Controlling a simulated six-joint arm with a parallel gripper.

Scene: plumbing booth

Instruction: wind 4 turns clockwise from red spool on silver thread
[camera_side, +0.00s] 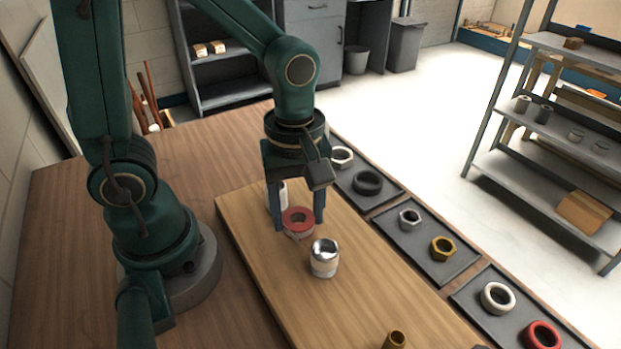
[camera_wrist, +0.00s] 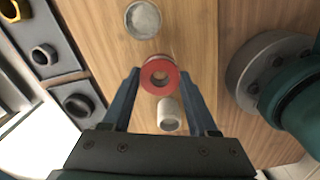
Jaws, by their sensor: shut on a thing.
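The red spool (camera_side: 291,214) is a flat red ring with a hole in its middle. My gripper (camera_side: 299,226) is shut on it, with a blue finger on either side. The spool also shows between the fingers in the wrist view (camera_wrist: 148,82). The silver thread (camera_side: 324,261) is a short shiny upright fitting on the wooden board, just in front of the spool in the side view and apart from it. Its round top shows at the top of the wrist view (camera_wrist: 143,18). I cannot make out any tape between spool and thread.
A white cylinder (camera_side: 283,190) stands close behind the spool, also seen in the wrist view (camera_wrist: 169,114). A brass fitting (camera_side: 395,340) is at the board's near end. Dark trays (camera_side: 408,240) with nuts and rings line the right edge. The board's left part is clear.

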